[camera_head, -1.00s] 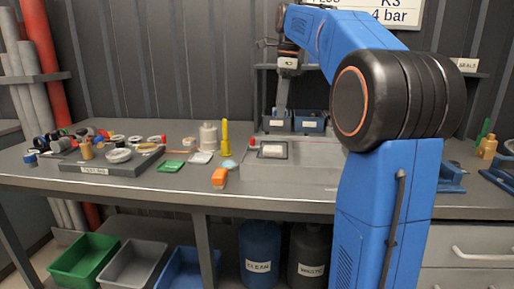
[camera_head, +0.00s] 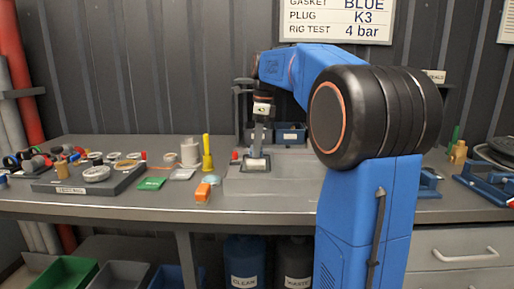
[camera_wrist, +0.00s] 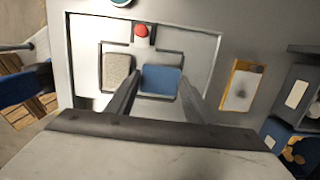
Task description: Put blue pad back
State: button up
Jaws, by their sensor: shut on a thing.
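The blue pad (camera_wrist: 160,80) shows in the wrist view between the two fingers of my gripper (camera_wrist: 158,90). My gripper is shut on it, over or in the recess of the grey block (camera_wrist: 195,48). I cannot tell whether the pad touches the recess floor. A beige pad (camera_wrist: 117,71) lies just left of the blue pad in the same recess. In the head view my gripper (camera_head: 256,158) is low at the block (camera_head: 290,178) on the bench. The blue pad cannot be made out there.
A red knob (camera_wrist: 141,31) sits by the recess. A yellow-framed plate (camera_wrist: 242,86) and blue bins (camera_wrist: 292,140) are to the right in the wrist view. An orange object (camera_head: 203,192), a yellow tool (camera_head: 207,153) and a parts tray (camera_head: 92,179) are left of the block.

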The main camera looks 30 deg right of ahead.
aim_at(262, 149)
jog(key=shift+f, duration=0.25)
jog(key=shift+f, duration=0.65)
jog(key=o, duration=0.9)
jog(key=shift+s, duration=0.1)
jog(key=r, duration=0.8)
jog(key=d+r, duration=0.1)
jog(key=r, duration=0.4)
jog(key=shift+s+d+r, duration=0.1)
jog(key=shift+s, duration=0.2)
jog(key=shift+s, duration=0.1)
